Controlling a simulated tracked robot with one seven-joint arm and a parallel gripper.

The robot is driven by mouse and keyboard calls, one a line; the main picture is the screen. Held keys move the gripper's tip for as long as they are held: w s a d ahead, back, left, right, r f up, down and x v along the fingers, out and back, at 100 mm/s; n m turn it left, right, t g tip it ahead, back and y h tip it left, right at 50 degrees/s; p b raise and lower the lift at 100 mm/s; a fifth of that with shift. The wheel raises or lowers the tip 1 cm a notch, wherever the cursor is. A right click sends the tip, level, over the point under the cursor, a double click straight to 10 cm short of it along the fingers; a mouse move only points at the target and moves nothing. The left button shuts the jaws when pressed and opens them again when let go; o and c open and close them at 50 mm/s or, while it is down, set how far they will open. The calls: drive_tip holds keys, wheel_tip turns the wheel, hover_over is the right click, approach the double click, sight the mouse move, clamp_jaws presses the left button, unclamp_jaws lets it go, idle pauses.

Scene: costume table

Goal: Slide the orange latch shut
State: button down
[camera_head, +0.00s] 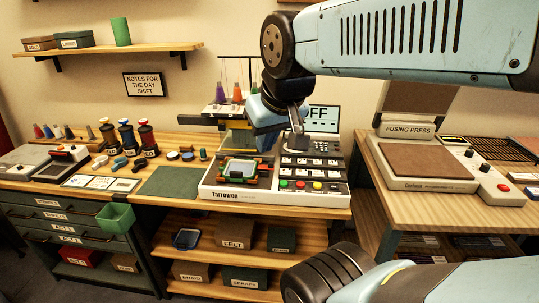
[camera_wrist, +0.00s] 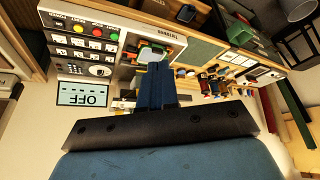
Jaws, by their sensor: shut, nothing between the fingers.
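The Tarrowen machine (camera_head: 228,195) stands on the wooden table, with a hoop frame (camera_head: 241,169) on its left part. Small orange parts (camera_head: 262,158) show at the frame's edge; I cannot tell which is the latch or whether it is open. In the wrist view the machine (camera_wrist: 130,28) appears upside down, and the frame (camera_wrist: 151,54) lies just past my fingertips. My gripper (camera_head: 266,148) is shut and empty, pointing down close to the frame. Its blue fingers (camera_wrist: 155,66) hide part of the frame in the wrist view. I cannot tell whether they touch it.
Right of the frame are a keypad and coloured buttons (camera_head: 300,185), with a screen reading OFF (camera_head: 323,119) behind. Thread spools (camera_head: 236,94) stand behind the machine. A green mat (camera_head: 171,182) lies clear to its left. A fusing press (camera_head: 425,160) stands on the right table.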

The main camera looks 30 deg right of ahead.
drive_tip(key=w+d+f+m+g+y, duration=0.2)
drive_tip(key=w+d+f+m+g, duration=0.15)
drive_tip(key=w+d+m, duration=0.8)
drive_tip(key=w+d+f+m+y, duration=0.1)
drive_tip(key=w+d+f+m, duration=0.9)
drive_tip(key=d+m, duration=0.3)
drive_tip(key=shift+w+d+f+y, duration=0.2)
drive_tip(key=shift+d+f+y, duration=0.15)
drive_tip(key=shift+d, duration=0.2)
